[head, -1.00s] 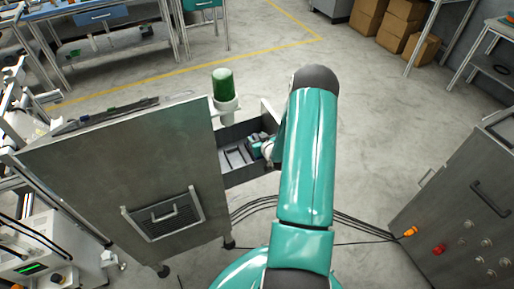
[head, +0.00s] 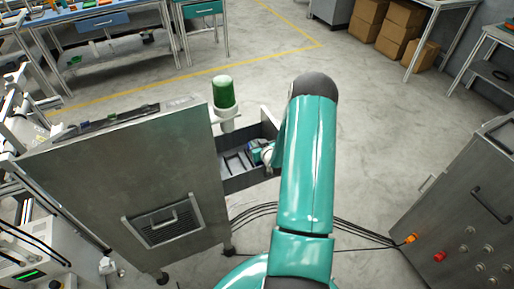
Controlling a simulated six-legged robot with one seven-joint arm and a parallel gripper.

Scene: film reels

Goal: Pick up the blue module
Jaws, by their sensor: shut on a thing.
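My gripper (head: 262,154) is inside the open grey drawer (head: 250,180), near its right end, and is partly hidden by my own teal arm. It is shut on a small blue piece, the blue module (head: 254,156), of which only a little shows at the drawer's right side. Whether the module touches the drawer floor cannot be told. Dark dividers and slots fill the left part of the drawer.
A metal cabinet (head: 120,190) with a vent stands left of the drawer. A green beacon (head: 223,92) stands on a pale post at the drawer's back left. Black cables cross the floor to a control cabinet (head: 470,215) at right. Open floor lies behind.

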